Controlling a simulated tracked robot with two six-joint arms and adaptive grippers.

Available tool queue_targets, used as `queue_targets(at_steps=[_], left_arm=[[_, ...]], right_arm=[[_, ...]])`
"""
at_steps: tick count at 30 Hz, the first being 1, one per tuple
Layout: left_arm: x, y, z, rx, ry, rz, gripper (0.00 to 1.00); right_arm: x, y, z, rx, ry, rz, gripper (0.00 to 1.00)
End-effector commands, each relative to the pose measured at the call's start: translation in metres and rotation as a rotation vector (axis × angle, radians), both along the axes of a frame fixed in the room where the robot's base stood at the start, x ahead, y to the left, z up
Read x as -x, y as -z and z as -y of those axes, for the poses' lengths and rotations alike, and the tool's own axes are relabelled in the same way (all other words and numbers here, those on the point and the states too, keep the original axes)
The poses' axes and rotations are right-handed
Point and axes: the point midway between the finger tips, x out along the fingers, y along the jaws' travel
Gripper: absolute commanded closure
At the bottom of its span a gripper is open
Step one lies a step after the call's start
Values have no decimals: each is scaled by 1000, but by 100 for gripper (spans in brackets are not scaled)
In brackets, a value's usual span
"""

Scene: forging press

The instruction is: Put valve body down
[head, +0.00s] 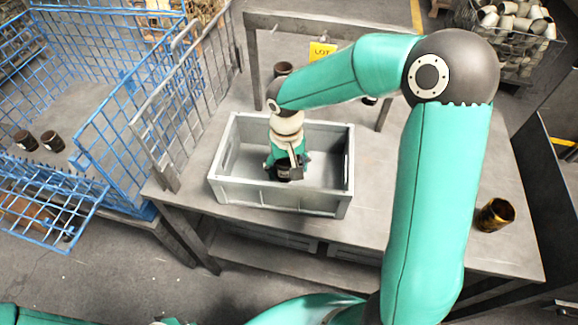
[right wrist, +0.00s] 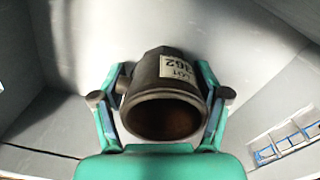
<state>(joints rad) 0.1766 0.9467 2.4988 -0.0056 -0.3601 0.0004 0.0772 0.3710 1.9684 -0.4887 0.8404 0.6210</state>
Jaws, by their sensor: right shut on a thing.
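A dark brown valve body (head: 284,173), a short hollow cylinder, is inside the grey crate (head: 278,199) on the table. My right gripper (head: 287,163) reaches down into the crate and is shut on it. In the right wrist view the valve body (right wrist: 165,112) sits between both fingers, its open round mouth facing the camera and a white label marked 362 on its side. Whether its underside touches the crate floor is hidden. My left gripper is not in view.
The grey table (head: 430,210) has clear room right of the crate. A brassy cylinder (head: 494,214) stands near its right edge. A dark cylinder (head: 283,69) stands behind the crate. A blue wire cage (head: 130,125) with two dark parts (head: 52,141) is at left.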

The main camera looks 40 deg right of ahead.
Motion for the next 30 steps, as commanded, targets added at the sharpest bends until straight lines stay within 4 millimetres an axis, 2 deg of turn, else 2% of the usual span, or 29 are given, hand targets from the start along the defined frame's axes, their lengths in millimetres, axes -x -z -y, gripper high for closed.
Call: queue_targets(at_steps=[10, 11, 15, 25, 30], left_arm=[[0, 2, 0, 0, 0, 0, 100], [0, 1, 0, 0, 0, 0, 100], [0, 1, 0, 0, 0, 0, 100], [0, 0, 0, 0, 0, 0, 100], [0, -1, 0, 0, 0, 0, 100]], right_arm=[[0, 4, 0, 1, 0, 2, 80], [0, 4, 0, 0, 0, 1, 21], [0, 3, 0, 0, 0, 1, 0], [0, 3, 0, 0, 0, 1, 0], [-1, -8, 1, 1, 2, 5, 0]])
